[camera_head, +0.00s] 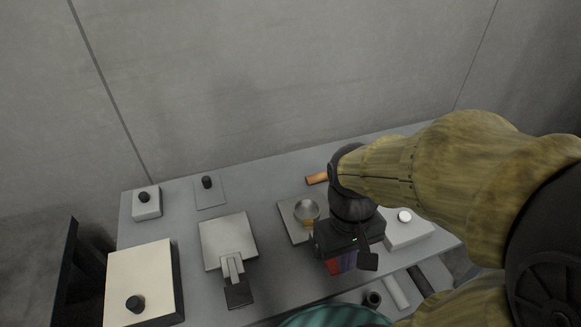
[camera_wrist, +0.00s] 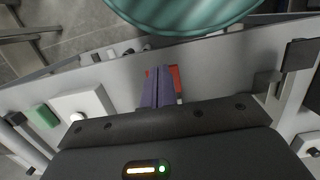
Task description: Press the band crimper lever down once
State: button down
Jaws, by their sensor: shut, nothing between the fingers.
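My gripper (camera_head: 342,264) is shut and empty, pointing down over the right-middle of the grey table. Its closed fingers show in the wrist view (camera_wrist: 158,86), with a red patch beside them; I cannot tell whether that is part of a finger or something behind. A flat grey square device (camera_head: 228,240) sits left of my gripper. A short metal arm with a black end block (camera_head: 238,294) extends from its front and looks like a lever. No label shows, so I cannot confirm that this is the band crimper. My gripper is well apart from that arm.
A plate with a metal cup (camera_head: 306,209) stands just left of my gripper, an orange-brown handle (camera_head: 316,178) behind. A white block with a round button (camera_head: 405,226) is at right. A cream box with a black knob (camera_head: 140,280) is at left. A teal round thing (camera_head: 335,317) is at the front.

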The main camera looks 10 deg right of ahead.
jog(key=r+p, duration=0.1)
jog(key=r, duration=0.1)
jog(key=r+p, duration=0.3)
jog(key=shift+s+r+p, duration=0.3)
jog(key=shift+s+r, duration=0.05)
jog(key=shift+r, duration=0.05)
jog(key=w+a+r+m+t+p, duration=0.1)
jog(key=w+r+t+p, duration=0.3)
jog(key=w+p, duration=0.5)
jog(key=w+a, duration=0.1)
jog(key=w, duration=0.2)
jog(key=shift+r, duration=0.1)
dwell(1.8)
